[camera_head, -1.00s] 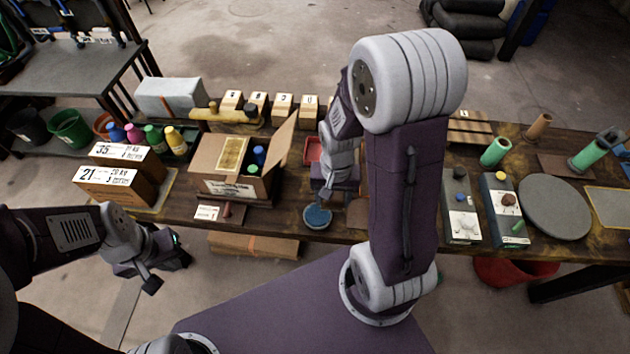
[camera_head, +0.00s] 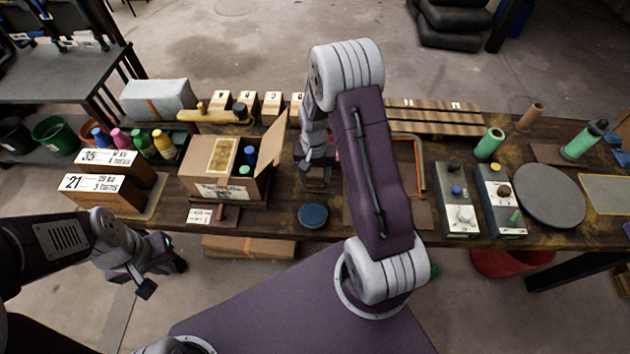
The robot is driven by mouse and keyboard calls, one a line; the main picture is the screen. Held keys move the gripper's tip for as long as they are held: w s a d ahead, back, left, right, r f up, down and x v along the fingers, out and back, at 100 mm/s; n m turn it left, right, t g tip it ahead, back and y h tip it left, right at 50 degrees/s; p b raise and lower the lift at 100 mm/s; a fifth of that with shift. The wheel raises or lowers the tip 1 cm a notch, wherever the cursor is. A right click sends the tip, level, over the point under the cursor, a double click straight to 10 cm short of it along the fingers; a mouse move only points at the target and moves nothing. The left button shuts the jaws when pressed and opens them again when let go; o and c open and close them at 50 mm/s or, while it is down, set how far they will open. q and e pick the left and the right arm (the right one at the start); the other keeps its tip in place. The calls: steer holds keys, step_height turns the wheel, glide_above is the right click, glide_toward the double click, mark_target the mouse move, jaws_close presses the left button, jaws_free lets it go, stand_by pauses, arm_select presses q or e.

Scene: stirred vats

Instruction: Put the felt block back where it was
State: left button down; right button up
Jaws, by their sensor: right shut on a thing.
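My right gripper (camera_head: 315,182) is over the middle of the table, behind a round dark blue piece (camera_head: 313,215). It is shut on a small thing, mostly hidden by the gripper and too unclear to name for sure. I cannot make out the felt block with certainty. My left gripper (camera_head: 163,277) hangs in front of the table at the left, its fingers apart and empty.
An open cardboard box (camera_head: 222,190) with bottles stands left of my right gripper. Two labelled boxes (camera_head: 105,190) stand further left. Two control boxes (camera_head: 458,205) and a round grey disc (camera_head: 549,195) are at the right. My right arm hides part of the table.

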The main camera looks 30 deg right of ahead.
mark_target(315, 183)
step_height(315, 183, down, 3)
steer(key=shift+f, duration=0.1)
steer(key=shift+w+f, duration=0.15)
steer(key=shift+f, duration=0.05)
steer(key=shift+f+b, duration=0.3)
steer(key=o, duration=1.2)
